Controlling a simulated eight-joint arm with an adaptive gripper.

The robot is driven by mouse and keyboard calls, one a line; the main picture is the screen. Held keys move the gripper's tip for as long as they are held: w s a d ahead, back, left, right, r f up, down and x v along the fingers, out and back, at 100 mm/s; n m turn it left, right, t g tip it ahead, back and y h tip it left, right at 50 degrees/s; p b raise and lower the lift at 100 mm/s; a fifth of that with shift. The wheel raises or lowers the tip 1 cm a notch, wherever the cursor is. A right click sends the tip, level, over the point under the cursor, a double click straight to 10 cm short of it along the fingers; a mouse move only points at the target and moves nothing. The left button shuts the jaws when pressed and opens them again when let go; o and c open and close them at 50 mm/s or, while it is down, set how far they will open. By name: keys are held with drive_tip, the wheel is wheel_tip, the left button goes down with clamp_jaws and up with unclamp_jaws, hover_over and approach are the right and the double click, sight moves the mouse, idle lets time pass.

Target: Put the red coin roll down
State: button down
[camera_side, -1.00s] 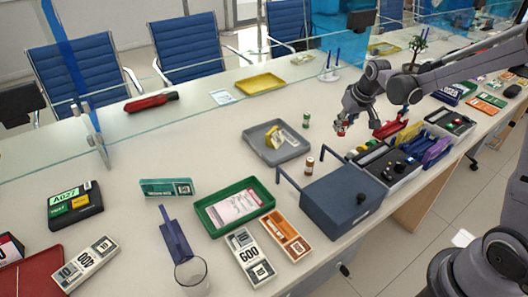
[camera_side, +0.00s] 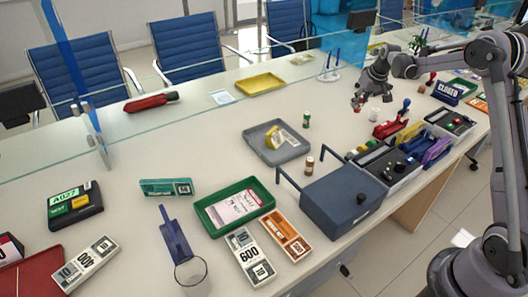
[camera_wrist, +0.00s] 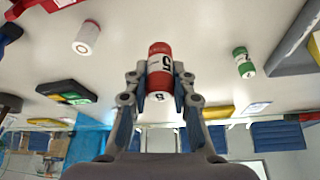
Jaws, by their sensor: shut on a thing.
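The red coin roll (camera_wrist: 159,54) has a white band and stands between my fingers in the wrist view. My gripper (camera_wrist: 160,92) is shut on it from both sides. In the side view, the red coin roll (camera_side: 356,106) shows small at the tip of my gripper (camera_side: 360,97), over the far right part of the counter. I cannot tell whether its lower end touches the counter.
A white coin roll (camera_side: 374,114) stands just right of my gripper, and a green roll (camera_side: 306,119) to the left. The grey tray (camera_side: 262,152) is farther left. Bare counter lies between.

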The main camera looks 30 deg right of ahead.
drive_tip(key=w+a+f, duration=0.1)
drive_tip(key=w, duration=0.1)
drive_tip(key=w+a+f, duration=0.3)
drive_tip(key=shift+w+f, duration=0.1)
drive_tip(key=shift+w, duration=0.2)
drive_tip(key=shift+f, duration=1.95)
drive_tip(key=shift+f, duration=0.15)
drive_tip(key=c, duration=1.1)
unclamp_jaws()
